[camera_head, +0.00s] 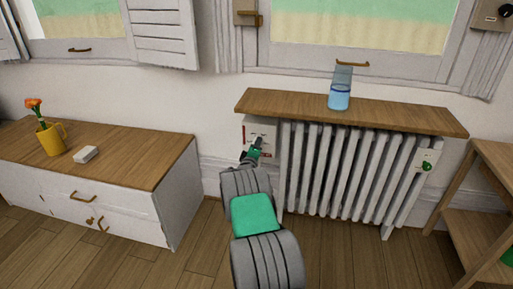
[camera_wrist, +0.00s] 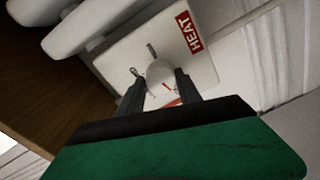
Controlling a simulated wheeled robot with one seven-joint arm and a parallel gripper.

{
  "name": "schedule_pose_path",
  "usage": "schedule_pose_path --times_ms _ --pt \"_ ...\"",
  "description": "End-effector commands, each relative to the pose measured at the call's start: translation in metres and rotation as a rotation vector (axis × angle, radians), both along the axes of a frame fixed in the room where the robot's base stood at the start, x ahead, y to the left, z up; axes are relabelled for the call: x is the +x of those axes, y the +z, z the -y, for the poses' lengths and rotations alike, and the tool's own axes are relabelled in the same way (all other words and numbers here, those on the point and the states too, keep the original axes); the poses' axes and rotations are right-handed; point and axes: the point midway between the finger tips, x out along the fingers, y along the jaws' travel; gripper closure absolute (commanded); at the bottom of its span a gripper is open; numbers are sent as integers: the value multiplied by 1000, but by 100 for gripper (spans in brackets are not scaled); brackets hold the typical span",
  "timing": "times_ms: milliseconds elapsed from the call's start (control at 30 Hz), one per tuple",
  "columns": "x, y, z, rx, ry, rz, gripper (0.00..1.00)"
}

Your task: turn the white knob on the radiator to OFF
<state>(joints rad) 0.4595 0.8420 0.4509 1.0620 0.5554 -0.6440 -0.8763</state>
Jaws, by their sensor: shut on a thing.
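The radiator (camera_head: 345,172) stands under a wooden shelf against the wall. A white plate with a red HEAT label (camera_wrist: 189,33) is at its left end, also in the head view (camera_head: 250,130). The white knob (camera_wrist: 160,76) sits on this plate between the two dark fingers of my gripper (camera_wrist: 160,92). My gripper is shut on the knob; in the head view my gripper (camera_head: 257,146) reaches the plate. Short dark marks and a red mark show around the knob. The OFF marking cannot be read, and the lower part of the plate is hidden by my gripper.
A glass of blue liquid (camera_head: 340,92) stands on the shelf (camera_head: 400,117). A green knob (camera_head: 427,166) is at the radiator's right end. A cabinet (camera_head: 110,150) with a yellow mug (camera_head: 51,140) is at left, a wooden stand (camera_head: 478,215) at right.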

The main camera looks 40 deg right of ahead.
Motion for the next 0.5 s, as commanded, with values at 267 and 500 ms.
schedule_pose_path --times_ms 267,500 --pt "0 1 0 -1 0 2 42" --pt "0 0 0 0 1 2 37"
